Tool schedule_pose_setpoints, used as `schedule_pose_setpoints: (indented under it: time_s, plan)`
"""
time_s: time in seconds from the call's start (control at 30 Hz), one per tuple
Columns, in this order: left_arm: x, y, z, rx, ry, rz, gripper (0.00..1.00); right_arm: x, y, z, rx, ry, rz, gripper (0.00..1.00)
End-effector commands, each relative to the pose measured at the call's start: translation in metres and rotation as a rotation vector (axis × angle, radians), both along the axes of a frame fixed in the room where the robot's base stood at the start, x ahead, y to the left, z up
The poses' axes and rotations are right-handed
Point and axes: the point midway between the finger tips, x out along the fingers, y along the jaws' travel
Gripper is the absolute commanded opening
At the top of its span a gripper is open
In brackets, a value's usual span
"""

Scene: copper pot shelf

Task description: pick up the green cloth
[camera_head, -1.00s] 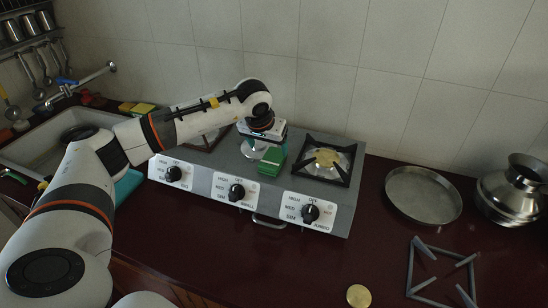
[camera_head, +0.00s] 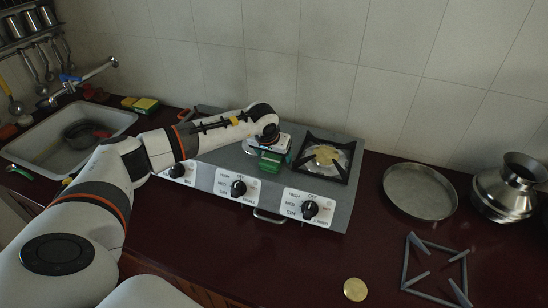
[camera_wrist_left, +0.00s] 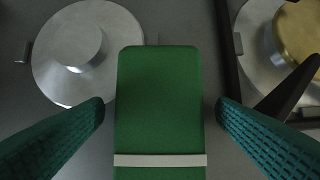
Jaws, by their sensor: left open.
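The green cloth (camera_wrist_left: 160,82) is a flat green oblong with a pale band across its near end. In the left wrist view it lies on the grey stove top, between the two fingers of my left gripper (camera_wrist_left: 160,108). The fingers are open, one on each side, with a gap between each and the cloth. In the head view my left gripper (camera_head: 272,152) points down over the middle of the stove (camera_head: 228,158), and the cloth (camera_head: 269,165) shows only partly below it. My right gripper is not in view.
Burners (camera_wrist_left: 85,50) flank the cloth, the right one with a dark pan stand (camera_head: 324,160). A round metal pan (camera_head: 420,192) and a metal pot (camera_head: 510,188) stand right. A loose pan stand (camera_head: 437,270) and a brass disc (camera_head: 355,290) lie on the counter. The sink (camera_head: 60,145) is left.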

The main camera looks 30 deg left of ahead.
Motion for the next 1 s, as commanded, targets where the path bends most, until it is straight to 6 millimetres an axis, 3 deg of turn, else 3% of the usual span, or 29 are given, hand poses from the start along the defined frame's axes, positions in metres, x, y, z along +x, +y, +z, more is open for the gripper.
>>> schedule_pose_setpoints:
  time_s: [0.87, 1.0]
  plan:
    - [-0.0001, 0.0001, -0.0045, 0.000, 0.000, 0.001, 0.80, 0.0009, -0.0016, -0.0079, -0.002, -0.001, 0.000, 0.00]
    - [-0.0001, 0.0001, -0.0045, 0.000, 0.000, 0.000, 0.59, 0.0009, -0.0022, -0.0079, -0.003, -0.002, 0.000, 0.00]
